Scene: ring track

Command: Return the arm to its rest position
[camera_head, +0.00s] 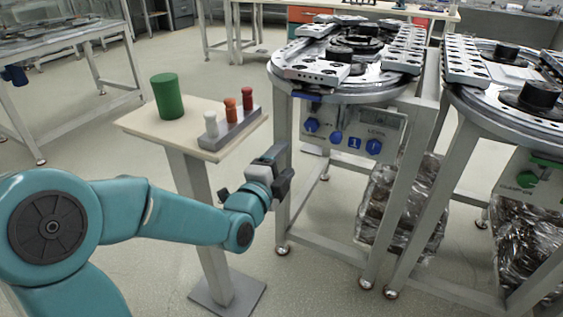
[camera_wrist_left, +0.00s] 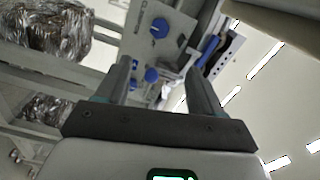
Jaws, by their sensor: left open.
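My left arm (camera_head: 180,217) reaches in from the left in the head view. My left gripper (camera_head: 280,165) is at its end, in front of the small pedestal table (camera_head: 150,128) and beside the round-topped machine table. In the left wrist view the two fingers of my left gripper (camera_wrist_left: 160,85) stand apart with nothing between them. My right gripper is in neither view.
A green cylinder (camera_head: 167,96) and a grey holder (camera_head: 232,132) with white, orange and red pegs stand on the pedestal table. Two round machine tables (camera_head: 340,92) are at the right, with blue knobs (camera_head: 312,125) below one. Open floor (camera_head: 90,170) lies left.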

